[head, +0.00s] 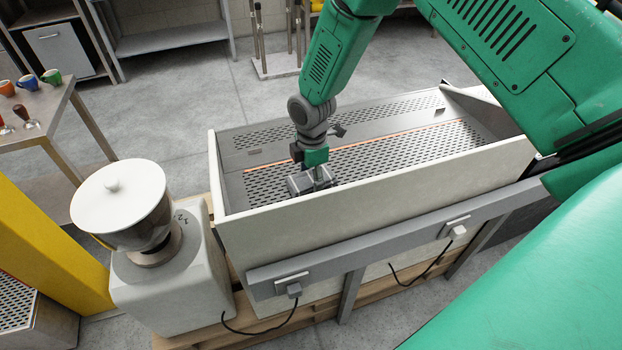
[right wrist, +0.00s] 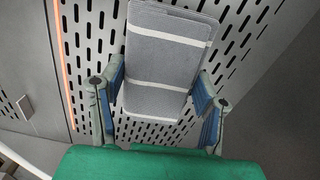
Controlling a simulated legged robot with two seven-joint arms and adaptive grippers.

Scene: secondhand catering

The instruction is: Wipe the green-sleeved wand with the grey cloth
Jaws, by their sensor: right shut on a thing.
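The grey cloth (right wrist: 165,62) is a folded pad with white stripes. It lies between the two fingers of my right gripper (right wrist: 160,90), which is shut on it, with perforated metal behind. In the head view, my right gripper (head: 317,172) points down over the perforated top of the large white-sided machine. The cloth (head: 300,183) shows there as a small grey piece at the fingers. I cannot tell whether the cloth touches the perforated metal. I cannot make out the green-sleeved wand in either view. My left gripper is not in view.
The machine's raised white wall (head: 380,183) surrounds its perforated top. A grinder with a white lid (head: 120,197) stands close to its left. A table (head: 40,125) with several coloured cups is at the far left. Two cables hang from the machine's near side.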

